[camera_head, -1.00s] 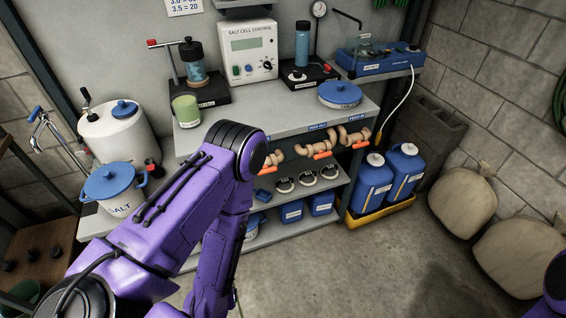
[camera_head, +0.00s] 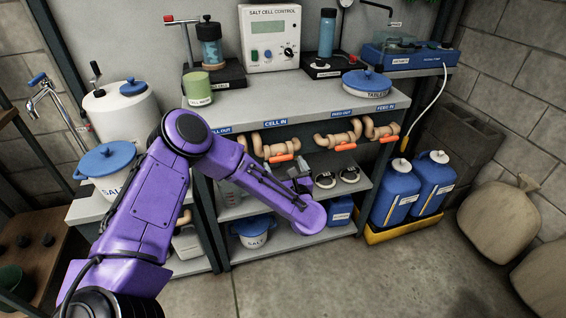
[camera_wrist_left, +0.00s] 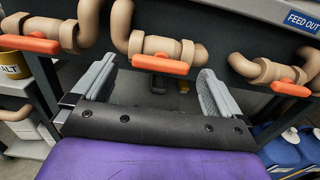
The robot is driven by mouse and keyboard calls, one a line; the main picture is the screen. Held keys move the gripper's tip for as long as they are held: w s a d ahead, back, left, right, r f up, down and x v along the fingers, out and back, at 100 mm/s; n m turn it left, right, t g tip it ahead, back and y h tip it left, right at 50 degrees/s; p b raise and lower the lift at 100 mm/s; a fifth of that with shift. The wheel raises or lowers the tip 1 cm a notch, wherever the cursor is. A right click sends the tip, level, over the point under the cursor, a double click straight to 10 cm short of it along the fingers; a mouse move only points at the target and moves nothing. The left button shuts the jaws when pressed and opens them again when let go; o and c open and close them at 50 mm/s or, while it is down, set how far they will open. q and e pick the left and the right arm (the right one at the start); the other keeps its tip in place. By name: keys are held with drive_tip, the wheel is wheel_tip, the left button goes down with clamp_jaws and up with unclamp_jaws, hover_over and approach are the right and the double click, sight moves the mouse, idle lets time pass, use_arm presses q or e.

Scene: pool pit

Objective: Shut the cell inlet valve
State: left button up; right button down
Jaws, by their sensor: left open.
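The cell inlet valve (camera_head: 276,147) is a tan pipe fitting with an orange lever, under the blue "CELL IN" label on the bench's front edge. Its lever (camera_head: 282,158) lies roughly level, along the pipe. In the left wrist view the middle valve's orange lever (camera_wrist_left: 160,65) shows just beyond and between my fingers, apart from them as far as I can tell. My left gripper (camera_head: 299,180) is below and slightly right of the valve, partly hidden by my arm. Its two grey fingers are spread and empty in the left wrist view (camera_wrist_left: 157,88). My right gripper is out of view.
Similar orange-levered valves sit close by: the feed-out one (camera_head: 344,140) to the right, and another (camera_wrist_left: 35,42) at left in the wrist view. A shelf with dark rings (camera_head: 325,180) lies under the valves. Blue jugs (camera_head: 396,195) stand at right.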

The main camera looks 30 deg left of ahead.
sight(281, 158)
use_arm(q)
drive_tip(key=x, duration=0.2)
drive_tip(key=shift+w+a+f, duration=0.15)
drive_tip(key=shift+w+a, duration=0.05)
drive_tip(key=shift+w, duration=0.1)
drive_tip(key=c, duration=0.9)
drive_tip(key=shift+c, duration=0.2)
drive_tip(key=shift+d+m, duration=0.1)
drive_tip(key=shift+m, duration=0.3)
drive_tip(key=m, duration=0.3)
drive_tip(key=shift+m, duration=0.3)
drive_tip(key=m, duration=0.4)
drive_tip(key=shift+d+m, duration=0.1)
drive_tip(key=shift+m, duration=0.2)
drive_tip(key=m+p, duration=0.1)
drive_tip(key=m, duration=0.3)
drive_tip(key=shift+m, duration=0.3)
drive_tip(key=shift+f+m+p, duration=0.2)
drive_tip(key=shift+m+p, duration=0.15)
drive_tip(key=shift+m, duration=1.85)
